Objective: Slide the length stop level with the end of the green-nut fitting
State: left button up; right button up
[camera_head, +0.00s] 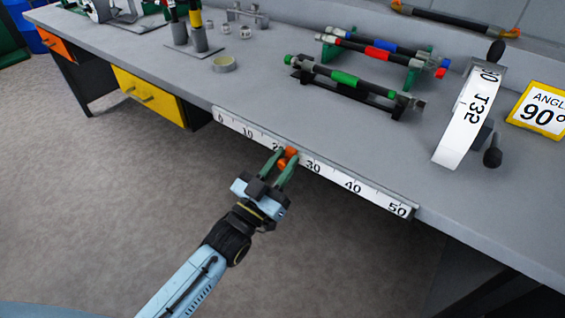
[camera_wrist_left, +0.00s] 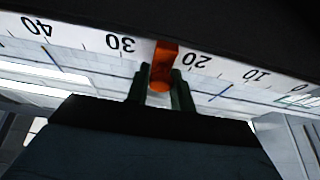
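The orange length stop (camera_head: 290,153) sits on the white ruler (camera_head: 352,184) along the bench's front edge, between the 20 and 30 marks. In the left wrist view the stop (camera_wrist_left: 163,66) also shows between 20 and 30. My left gripper (camera_head: 285,160) has its green fingers on both sides of the stop, close against it, and looks shut on it. Behind the ruler, a black hose with green bands (camera_head: 344,77) lies on a dark stand, with a green piece (camera_head: 289,60) at its left end and a grey metal fitting (camera_head: 419,105) at its right end. My right gripper is not in view.
Hoses with red (camera_head: 376,54) and blue bands lie on a green-ended rack behind. The bench between ruler and stand is clear.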

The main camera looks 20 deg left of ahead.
pick_arm(q)
grip_shut()
jog(key=shift+a, duration=0.15)
jog(key=shift+w+a, duration=0.15)
jog(key=shift+a, duration=0.15)
jog(key=w+a, duration=0.1)
jog(key=a, duration=0.3)
jog(key=w+a, duration=0.1)
jog(key=a, duration=0.2)
jog(key=w+a, duration=0.2)
jog(key=a, duration=0.2)
jog(key=shift+w+a, duration=0.1)
jog(key=shift+a, duration=0.2)
jog(key=a, duration=0.2)
jog(key=w+a, duration=0.2)
jog(key=a, duration=0.1)
jog(key=shift+a+b, duration=0.35)
jog(key=shift+b, duration=0.05)
jog(key=shift+w+a, duration=0.2)
jog(key=shift+a, duration=0.3)
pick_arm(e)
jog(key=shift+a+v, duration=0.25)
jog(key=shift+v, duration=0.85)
pick_arm(q)
jog(key=o, duration=0.8)
grip_release()
